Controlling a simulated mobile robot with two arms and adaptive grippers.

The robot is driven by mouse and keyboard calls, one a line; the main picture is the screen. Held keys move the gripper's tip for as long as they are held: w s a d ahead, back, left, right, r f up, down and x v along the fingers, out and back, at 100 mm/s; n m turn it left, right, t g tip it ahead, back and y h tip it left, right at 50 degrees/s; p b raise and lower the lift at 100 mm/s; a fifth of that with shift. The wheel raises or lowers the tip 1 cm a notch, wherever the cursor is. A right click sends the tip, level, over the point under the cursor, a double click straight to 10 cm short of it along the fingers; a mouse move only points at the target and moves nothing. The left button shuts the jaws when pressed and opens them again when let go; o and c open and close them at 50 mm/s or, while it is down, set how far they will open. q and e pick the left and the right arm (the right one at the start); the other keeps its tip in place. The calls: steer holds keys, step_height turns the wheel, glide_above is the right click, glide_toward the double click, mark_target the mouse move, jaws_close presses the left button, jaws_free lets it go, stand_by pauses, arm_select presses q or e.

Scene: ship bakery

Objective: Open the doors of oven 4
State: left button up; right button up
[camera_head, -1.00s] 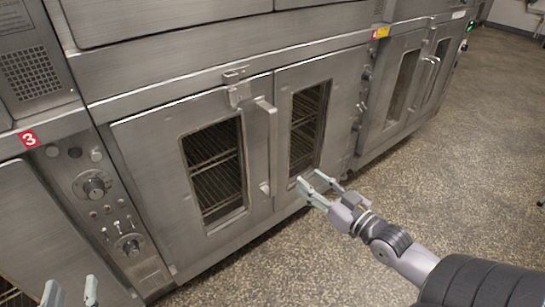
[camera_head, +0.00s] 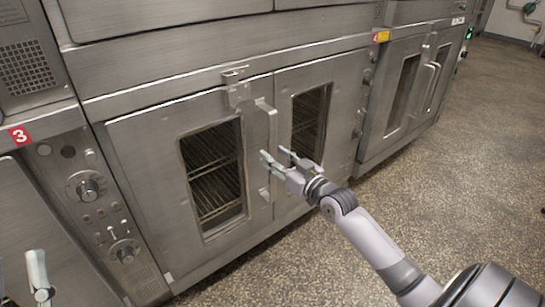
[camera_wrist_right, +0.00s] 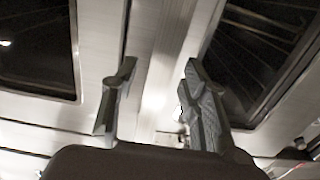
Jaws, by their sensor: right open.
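The middle oven has two closed doors, a left door (camera_head: 150,150) and a right door (camera_head: 343,105), each with a window. A vertical handle (camera_head: 269,125) is at the inner edge of the left door, below a latch (camera_head: 236,92). My right gripper (camera_head: 274,154) is open at the handle's lower half. In the right wrist view a pale upright bar shows between its spread fingers (camera_wrist_right: 155,95); contact cannot be told. Part of my left gripper (camera_head: 38,272) shows at bottom left.
A red tag marked 3 (camera_head: 20,135) is at the left, above a panel of knobs (camera_head: 88,188). Another oven with a long handle (camera_head: 427,88) stands at the right. The speckled floor (camera_head: 450,190) is clear in front and to the right.

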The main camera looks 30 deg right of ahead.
steer(key=shift+w+a, duration=0.1)
steer(key=shift+w, duration=0.8)
steer(key=shift+c, duration=0.5)
jaws_close()
